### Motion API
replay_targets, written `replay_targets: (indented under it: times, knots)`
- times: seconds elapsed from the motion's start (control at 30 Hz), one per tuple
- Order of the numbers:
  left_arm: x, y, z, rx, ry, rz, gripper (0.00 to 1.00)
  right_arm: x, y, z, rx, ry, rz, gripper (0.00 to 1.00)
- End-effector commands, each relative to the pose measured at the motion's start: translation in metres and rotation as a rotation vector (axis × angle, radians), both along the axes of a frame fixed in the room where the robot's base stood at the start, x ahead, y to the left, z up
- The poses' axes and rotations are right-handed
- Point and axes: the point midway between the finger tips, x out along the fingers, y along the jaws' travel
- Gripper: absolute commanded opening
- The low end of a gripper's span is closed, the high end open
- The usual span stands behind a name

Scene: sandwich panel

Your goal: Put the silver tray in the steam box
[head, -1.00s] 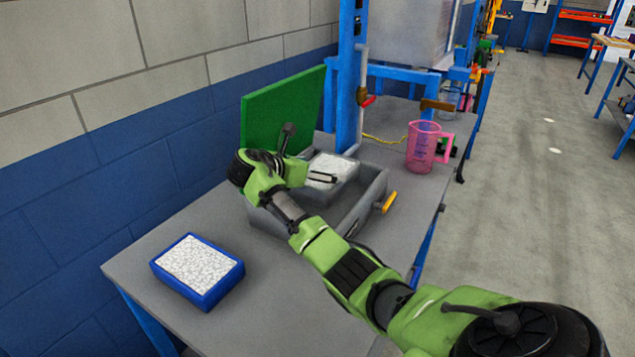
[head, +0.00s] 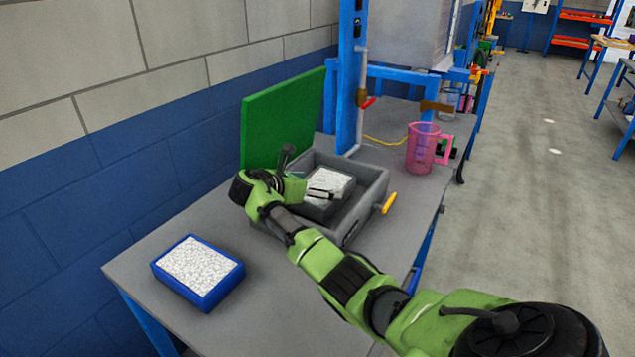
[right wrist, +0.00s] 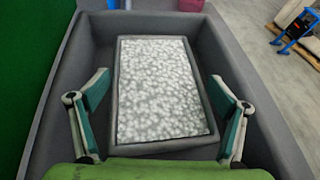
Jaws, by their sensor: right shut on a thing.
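The silver tray (head: 318,211), grey-rimmed and filled with white speckled stuff, is inside the steam box (head: 368,205), a grey open-topped box with its green lid (head: 283,120) standing up behind. My right gripper (head: 319,192) reaches over the box's near-left side. The box walls (right wrist: 232,68) surround the tray there, with a gap at the far end. Whether the tray touches the floor of the box is hard to tell. My left gripper is not in view.
A blue tray (head: 222,288) with white speckled filling stands on the grey table at the left. A pink jug (head: 422,150) stands beyond the box, right of a blue post (head: 349,90). A yellow handle (head: 389,203) sticks out from the box's right side.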

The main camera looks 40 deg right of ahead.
Motion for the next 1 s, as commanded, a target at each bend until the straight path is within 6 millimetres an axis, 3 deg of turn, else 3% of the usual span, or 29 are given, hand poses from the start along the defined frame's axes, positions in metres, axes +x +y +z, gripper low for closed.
replay_targets:
  times: [0.2, 0.23, 0.27, 0.67, 1.0]
  knots:
    - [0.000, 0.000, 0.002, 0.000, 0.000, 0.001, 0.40, 0.001, 0.000, -0.003, -0.002, -0.003, 0.001, 0.46]
    - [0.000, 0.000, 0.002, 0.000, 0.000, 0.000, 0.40, 0.000, 0.000, -0.004, 0.000, -0.001, 0.000, 0.96]
    - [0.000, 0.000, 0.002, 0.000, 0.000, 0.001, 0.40, 0.000, 0.000, -0.004, 0.000, -0.001, 0.000, 1.00]
    - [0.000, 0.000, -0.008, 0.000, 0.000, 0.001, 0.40, 0.001, 0.000, 0.006, 0.000, -0.006, -0.001, 1.00]
    - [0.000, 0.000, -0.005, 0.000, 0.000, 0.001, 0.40, -0.004, 0.053, 0.034, 0.000, -0.003, 0.002, 1.00]
